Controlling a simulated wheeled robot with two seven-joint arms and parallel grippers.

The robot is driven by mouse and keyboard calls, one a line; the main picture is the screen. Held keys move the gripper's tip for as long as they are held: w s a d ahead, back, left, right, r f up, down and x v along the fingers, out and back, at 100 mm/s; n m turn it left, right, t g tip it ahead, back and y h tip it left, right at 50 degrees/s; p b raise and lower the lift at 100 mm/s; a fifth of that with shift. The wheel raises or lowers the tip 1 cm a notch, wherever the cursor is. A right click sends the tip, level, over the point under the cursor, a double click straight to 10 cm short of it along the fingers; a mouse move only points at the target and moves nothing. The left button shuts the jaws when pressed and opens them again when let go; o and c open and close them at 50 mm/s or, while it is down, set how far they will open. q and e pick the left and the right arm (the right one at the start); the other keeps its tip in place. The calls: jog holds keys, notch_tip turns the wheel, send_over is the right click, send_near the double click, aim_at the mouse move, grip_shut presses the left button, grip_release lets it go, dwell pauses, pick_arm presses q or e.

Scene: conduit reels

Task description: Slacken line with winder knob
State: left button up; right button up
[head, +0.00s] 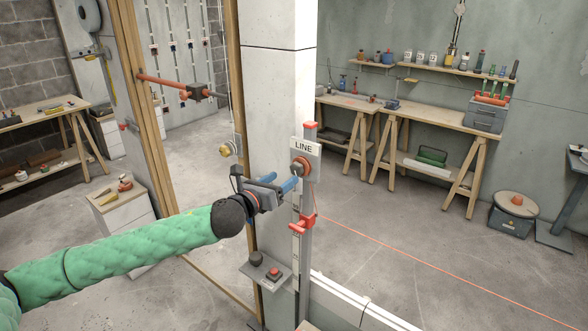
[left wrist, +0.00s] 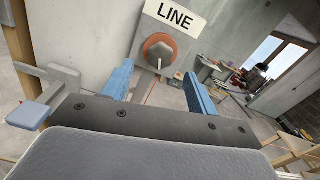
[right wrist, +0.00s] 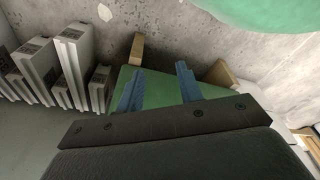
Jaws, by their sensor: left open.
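The orange winder knob (head: 299,167) with a pale pointer sits on a grey post under a white sign reading LINE (head: 304,147). A thin red line (head: 420,259) runs from the post low to the right across the floor area. My left gripper (head: 281,182) is beside the post, open, its blue fingers pointing at the knob. In the left wrist view the knob (left wrist: 160,50) shows beyond and between the fingertips, with nothing gripped; contact is not visible. My right gripper (right wrist: 160,70) is open, away from the post, above a green surface.
A red bracket (head: 302,223) is on the post below the knob, and a small control box (head: 266,271) juts out lower left. A red bar (head: 174,86) crosses the wooden frame on the left. Workbenches (head: 420,117) stand at the back; open floor lies between.

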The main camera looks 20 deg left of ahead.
aim_at(295, 170)
pick_arm(q)
jog(key=p+x, duration=0.2)
jog(key=x, duration=0.3)
jog(key=shift+w+d+r, duration=0.1)
jog(key=shift+w, duration=0.15)
jog(key=shift+w+d+p, duration=0.15)
jog(key=shift+w+p, duration=0.2)
jog(key=shift+w, duration=0.2)
pick_arm(e)
jog(key=s+d+f, duration=0.2)
jog(key=s+f, duration=0.1)
jog(key=s, duration=0.2)
jog(key=shift+s, duration=0.2)
pick_arm(q)
jog(key=c, duration=1)
